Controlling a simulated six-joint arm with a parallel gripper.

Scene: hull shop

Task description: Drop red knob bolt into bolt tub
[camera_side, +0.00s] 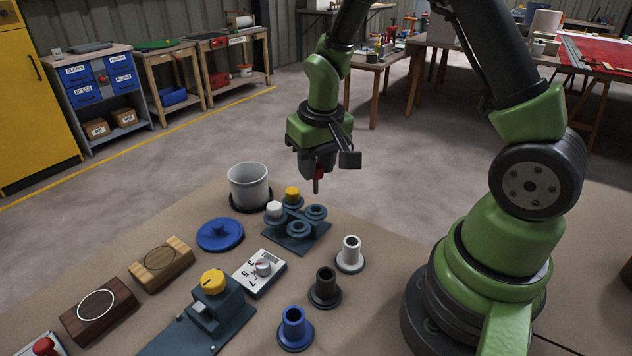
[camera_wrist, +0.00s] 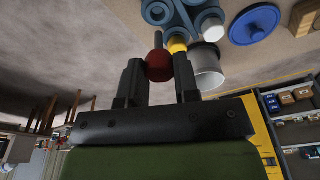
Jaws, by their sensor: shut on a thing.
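My gripper (camera_side: 318,166) is shut on the red knob bolt (camera_side: 320,174) and holds it in the air, shank down, clear of the bench. In the wrist view, the red knob (camera_wrist: 158,66) sits between the two fingers of my gripper (camera_wrist: 159,70), with its dark shank pointing away. The bolt tub (camera_side: 249,187), a pale grey open cylinder on a dark base, stands left of my gripper in the side view. In the wrist view the tub (camera_wrist: 209,66) is right of the knob, partly hidden by a finger. I cannot see its inside floor.
A blue-grey bolt rack (camera_side: 289,246) beside the tub holds a yellow knob bolt (camera_side: 292,196) and a white one (camera_side: 275,210); two sockets look empty. A blue lid (camera_side: 220,235) lies near the tub. White, black and blue flanged tubes, a dial box and wooden blocks stand nearer.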

